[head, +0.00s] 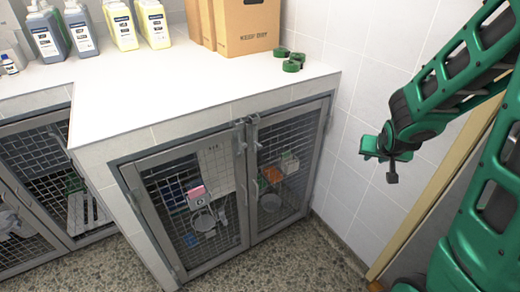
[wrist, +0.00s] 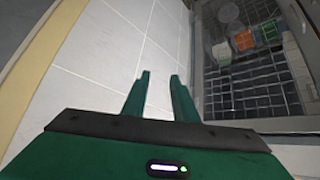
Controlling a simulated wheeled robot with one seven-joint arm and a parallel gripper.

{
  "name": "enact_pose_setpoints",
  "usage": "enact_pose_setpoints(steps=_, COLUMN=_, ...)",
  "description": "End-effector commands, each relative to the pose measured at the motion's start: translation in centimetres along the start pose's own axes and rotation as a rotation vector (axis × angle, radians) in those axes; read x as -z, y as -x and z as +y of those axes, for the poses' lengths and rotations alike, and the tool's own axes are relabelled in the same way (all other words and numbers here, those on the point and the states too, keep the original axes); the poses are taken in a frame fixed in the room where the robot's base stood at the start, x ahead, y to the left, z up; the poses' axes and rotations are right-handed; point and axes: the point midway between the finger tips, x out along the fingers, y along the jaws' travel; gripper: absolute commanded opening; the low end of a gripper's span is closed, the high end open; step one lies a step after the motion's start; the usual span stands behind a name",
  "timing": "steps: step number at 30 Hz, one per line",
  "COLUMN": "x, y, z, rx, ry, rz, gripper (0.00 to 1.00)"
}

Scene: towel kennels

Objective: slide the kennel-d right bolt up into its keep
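Two mesh kennel doors, a left one (head: 196,205) and a right one (head: 285,172), are shut side by side under the white counter. Two grey metal bolts, a left one (head: 240,137) and a right one (head: 256,134), stand at the top where the doors meet. No kennel letter is readable, and whether either bolt sits in its keep is too small to tell. My gripper (head: 370,147) is to the right of the doors, in front of the tiled wall, apart from both bolts. In the wrist view its green fingers (wrist: 160,90) are spread with nothing between them.
The white counter (head: 170,95) holds bottles, cardboard boxes (head: 248,25) and green rolls (head: 292,62). Another mesh kennel (head: 62,175) is at left. The tiled wall (head: 365,120) and a tan frame (head: 425,205) are at right. Speckled floor lies before the doors.

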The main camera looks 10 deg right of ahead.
Motion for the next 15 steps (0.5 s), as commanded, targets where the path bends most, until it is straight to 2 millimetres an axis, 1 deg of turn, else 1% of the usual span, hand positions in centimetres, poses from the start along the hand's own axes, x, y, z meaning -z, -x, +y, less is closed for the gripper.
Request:
enact_pose_setpoints(steps=1, x=0.2, y=-1.3, z=-1.5, rx=0.019, ry=0.02, rz=0.038, gripper=0.26)
enact_pose_setpoints(steps=5, x=1.3, y=-3.6, z=-5.5, rx=0.087, ry=0.052, rz=0.167, gripper=0.26)
enact_pose_setpoints(steps=6, x=1.5, y=-4.2, z=-6.9, rx=0.112, ry=0.063, rz=0.205, gripper=0.26)
enact_pose_setpoints(steps=11, x=1.6, y=-5.7, z=-12.3, rx=0.23, ry=0.102, rz=0.352, gripper=0.26)
enact_pose_setpoints(steps=15, x=0.7, y=-6.0, z=-17.1, rx=0.358, ry=0.132, rz=0.468, gripper=0.26)
